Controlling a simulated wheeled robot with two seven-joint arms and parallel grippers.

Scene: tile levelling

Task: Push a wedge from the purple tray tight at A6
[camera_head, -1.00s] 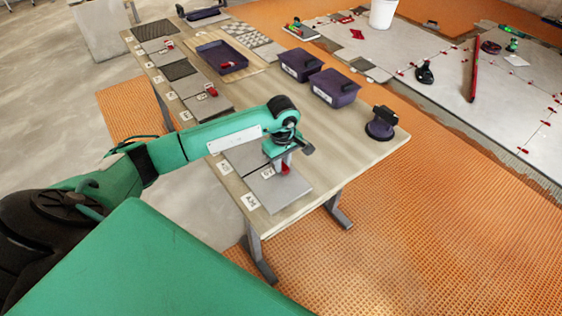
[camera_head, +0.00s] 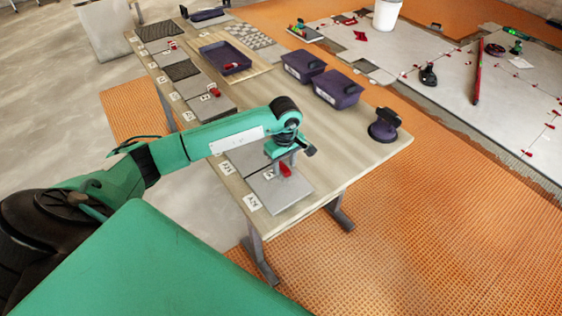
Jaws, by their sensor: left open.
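My left gripper (camera_head: 283,166) hangs low over the near end of the wooden table, above a pair of grey tiles (camera_head: 268,191), and is open. A red wedge (camera_head: 286,170) stands at the joint of these tiles, right by the fingers; no grip on it shows. The purple tray (camera_head: 213,50) lies farther back on the table with a small red piece (camera_head: 233,66) in it. White label cards (camera_head: 252,202) line the table's left edge, too small to read surely, so I cannot tell which is A6. My right gripper is out of view.
Two purple bins (camera_head: 336,88) and a dark suction-cup-like tool (camera_head: 385,125) stand on the table's right side. More tile pairs with red wedges (camera_head: 214,92) lie along the left edge. The table's middle right is clear.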

